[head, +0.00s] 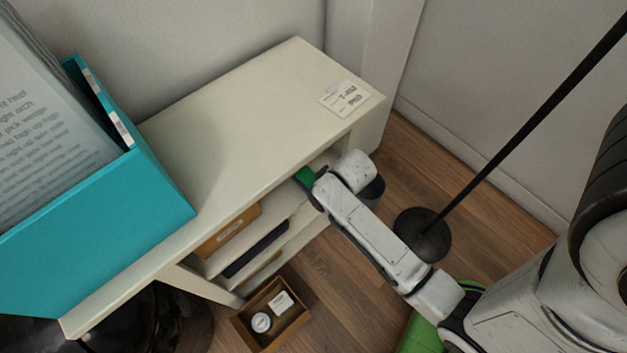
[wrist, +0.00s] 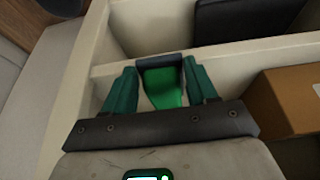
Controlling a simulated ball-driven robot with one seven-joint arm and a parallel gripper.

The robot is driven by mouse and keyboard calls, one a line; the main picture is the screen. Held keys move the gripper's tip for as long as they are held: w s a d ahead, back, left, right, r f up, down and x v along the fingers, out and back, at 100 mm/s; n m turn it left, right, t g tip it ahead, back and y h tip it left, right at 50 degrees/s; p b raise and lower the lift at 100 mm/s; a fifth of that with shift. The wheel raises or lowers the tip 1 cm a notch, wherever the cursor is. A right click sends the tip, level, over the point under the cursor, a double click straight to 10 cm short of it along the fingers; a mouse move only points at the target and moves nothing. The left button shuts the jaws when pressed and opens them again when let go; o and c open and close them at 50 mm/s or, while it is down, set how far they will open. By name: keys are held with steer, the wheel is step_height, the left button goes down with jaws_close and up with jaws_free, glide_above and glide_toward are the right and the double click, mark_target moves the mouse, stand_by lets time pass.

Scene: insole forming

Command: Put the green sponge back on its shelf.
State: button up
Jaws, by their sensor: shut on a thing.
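The green sponge (wrist: 164,88) sits between the two teal fingers of my gripper (wrist: 163,90) in the wrist view, with a dark strip along its far edge. My gripper is shut on it. The cream shelf unit (wrist: 245,52) surrounds them, and the sponge is at the opening of one of its compartments. I cannot tell whether the sponge touches the shelf board. In the head view my arm reaches to the right end of the shelf unit (head: 255,100), where a small green patch shows under the top's edge. The gripper itself is mostly hidden there.
A brown box (wrist: 285,103) fills the compartment to the right in the wrist view, and a dark item (wrist: 245,16) lies beyond the divider. In the head view a teal holder (head: 110,225) stands on top. A wooden tray (head: 285,325) and a black pole base (head: 422,234) stand on the floor.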

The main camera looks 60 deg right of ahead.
mark_target(314, 181)
steer(key=w, duration=0.2)
steer(key=w+d, duration=0.1)
steer(key=shift+w, duration=0.35)
steer(key=shift+s+b, duration=0.1)
steer(key=shift+b, duration=0.25)
steer(key=shift+f, duration=0.15)
steer(key=o, duration=1)
